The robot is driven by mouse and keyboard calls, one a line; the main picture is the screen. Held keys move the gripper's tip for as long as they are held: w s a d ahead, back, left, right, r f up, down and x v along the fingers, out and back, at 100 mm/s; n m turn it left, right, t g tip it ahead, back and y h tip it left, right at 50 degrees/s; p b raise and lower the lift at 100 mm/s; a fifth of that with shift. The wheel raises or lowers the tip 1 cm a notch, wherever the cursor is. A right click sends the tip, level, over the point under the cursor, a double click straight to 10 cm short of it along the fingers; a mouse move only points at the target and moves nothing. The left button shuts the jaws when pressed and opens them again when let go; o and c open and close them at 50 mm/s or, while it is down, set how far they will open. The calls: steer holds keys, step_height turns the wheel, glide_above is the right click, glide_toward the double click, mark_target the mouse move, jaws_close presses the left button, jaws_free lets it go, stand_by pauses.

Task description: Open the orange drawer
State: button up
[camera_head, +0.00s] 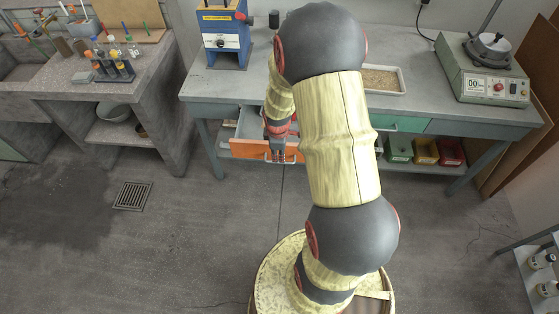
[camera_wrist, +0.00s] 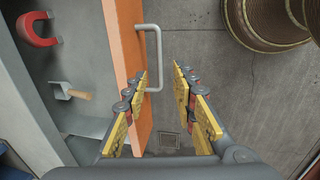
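The orange drawer (camera_head: 248,148) is pulled out from under the grey bench, and its front shows in the wrist view (camera_wrist: 126,40). Its grey interior (camera_wrist: 85,95) is exposed, with a red horseshoe magnet (camera_wrist: 38,30) and a small scoop with a wooden handle (camera_wrist: 70,93) inside. A grey bar handle (camera_wrist: 158,42) is on the drawer front. My gripper (camera_wrist: 160,78) is open, its yellow-padded fingers spread on either side of the handle's near part, with visible gaps. In the head view my gripper (camera_head: 277,151) is at the drawer front, partly hidden by my arm.
A green drawer front (camera_head: 403,124) is to the right, above green, yellow and red bins (camera_head: 425,151) on a lower shelf. A blue machine (camera_head: 222,35) and a scale (camera_head: 485,75) stand on the bench. The floor in front is clear, with a drain grate (camera_head: 133,196).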

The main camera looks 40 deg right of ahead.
mark_target(279, 163)
steer(key=f+b, duration=0.1)
steer(key=f, duration=0.1)
steer(key=f+b, duration=0.1)
steer(key=f, duration=0.1)
steer(key=w+d+f, duration=0.1)
steer(key=f, duration=0.2)
steer(key=shift+f+b, duration=0.1)
steer(key=shift+b, duration=0.3)
steer(key=shift+c, duration=0.8)
jaws_close()
